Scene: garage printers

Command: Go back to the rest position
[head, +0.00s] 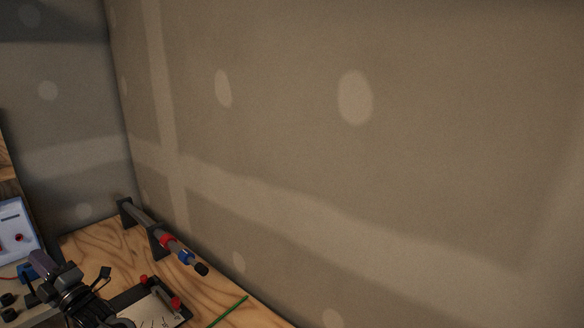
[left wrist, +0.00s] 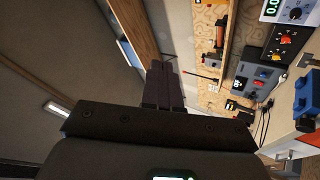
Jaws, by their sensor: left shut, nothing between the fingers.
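My left gripper (head: 40,260) shows at the lower left of the head view, above the left end of the wooden bench. In the left wrist view its two dark fingers (left wrist: 163,84) lie side by side, shut with nothing between them. My right gripper is in neither view.
The wooden bench (head: 221,296) carries a grey rod on black stands (head: 157,238), a dark-framed plate with red knobs (head: 160,302) and a green stick (head: 229,311). A pale instrument panel (head: 15,228) stands at the left. A bare wall (head: 300,140) rises behind the bench.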

